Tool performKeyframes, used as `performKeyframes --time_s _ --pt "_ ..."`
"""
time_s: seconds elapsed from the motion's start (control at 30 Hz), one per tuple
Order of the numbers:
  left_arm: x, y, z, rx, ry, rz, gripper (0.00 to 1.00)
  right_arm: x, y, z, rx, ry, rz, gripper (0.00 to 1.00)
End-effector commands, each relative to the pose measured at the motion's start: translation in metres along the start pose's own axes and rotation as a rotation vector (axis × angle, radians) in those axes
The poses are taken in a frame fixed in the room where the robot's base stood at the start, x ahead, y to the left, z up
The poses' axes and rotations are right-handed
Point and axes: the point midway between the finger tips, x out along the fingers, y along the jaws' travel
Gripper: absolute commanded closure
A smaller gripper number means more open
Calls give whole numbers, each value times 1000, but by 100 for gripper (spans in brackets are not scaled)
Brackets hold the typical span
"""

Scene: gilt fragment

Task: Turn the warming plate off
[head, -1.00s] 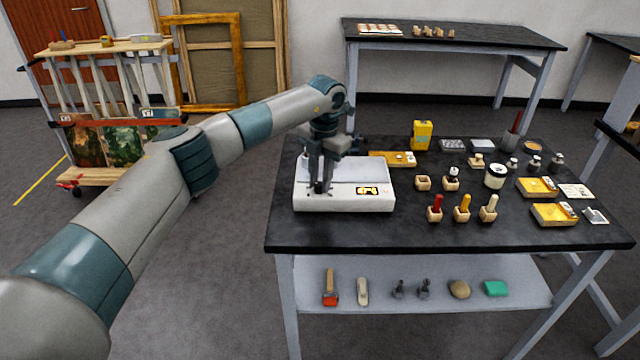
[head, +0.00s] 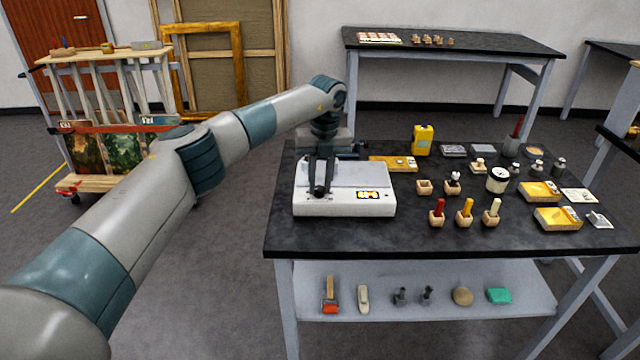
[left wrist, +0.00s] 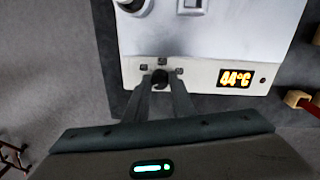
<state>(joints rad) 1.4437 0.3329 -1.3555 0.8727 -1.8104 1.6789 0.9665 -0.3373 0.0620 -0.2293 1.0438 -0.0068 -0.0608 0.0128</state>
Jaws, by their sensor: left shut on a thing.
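The warming plate (head: 345,180) is a white box with a pale grey top, at the left of the black table in the head view. Its lit display (head: 367,195) reads 44°C in the left wrist view (left wrist: 236,78). A small dark knob (left wrist: 160,77) is on its front panel, with small marks around it. My left gripper (head: 320,190) reaches over the plate from behind, its two fingers shut on the knob; they also show in the left wrist view (left wrist: 160,84). The fingers partly hide the knob, and its setting cannot be read. My right gripper is out of view.
A wooden board with yellow (head: 393,163) lies just behind the plate's right side. A yellow can (head: 422,140), small wooden blocks, jars and trays fill the table's right. The black tabletop (head: 350,233) is clear in front of the plate.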

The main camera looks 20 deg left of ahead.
Motion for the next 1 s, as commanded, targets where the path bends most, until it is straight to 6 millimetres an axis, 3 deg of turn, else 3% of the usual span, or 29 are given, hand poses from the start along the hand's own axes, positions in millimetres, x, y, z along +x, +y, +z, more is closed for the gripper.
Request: performKeyframes --time_s 0.57,0.6,0.63,1.0 --pt "-3 0 2 -46 -3 -3 100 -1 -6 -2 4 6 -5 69" --pt "-3 0 2 -46 -3 -3 68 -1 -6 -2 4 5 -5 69" --pt "-3 0 2 -46 -3 -3 61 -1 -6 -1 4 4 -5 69" --pt "-2 0 1 -44 1 -1 59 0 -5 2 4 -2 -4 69"
